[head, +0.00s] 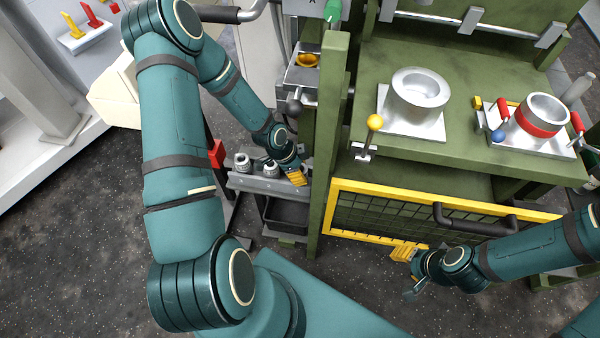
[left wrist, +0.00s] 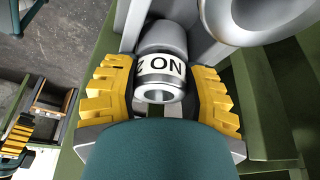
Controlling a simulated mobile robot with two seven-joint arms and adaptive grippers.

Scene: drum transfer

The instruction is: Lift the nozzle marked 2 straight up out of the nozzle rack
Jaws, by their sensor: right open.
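The nozzle marked 2 (left wrist: 160,82) shows in the left wrist view as a grey metal cylinder with a white band reading "NO 2" upside down. My left gripper (left wrist: 162,72) has its yellow fingers on both sides of it, close against the band. In the head view my left gripper (head: 295,177) is at the right end of the grey nozzle rack (head: 262,186) and hides this nozzle. I cannot tell how deep the nozzle sits in the rack. Two other nozzles (head: 243,161) stand left of it. My right gripper (head: 406,268) is open and empty in front of the yellow-framed mesh guard.
A green post (head: 329,150) stands just right of the rack. A black bin (head: 283,216) is below it. A lever with a yellow ball (head: 375,122) rises from the green bench to the right. A metal fixture (head: 302,80) is behind the rack.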

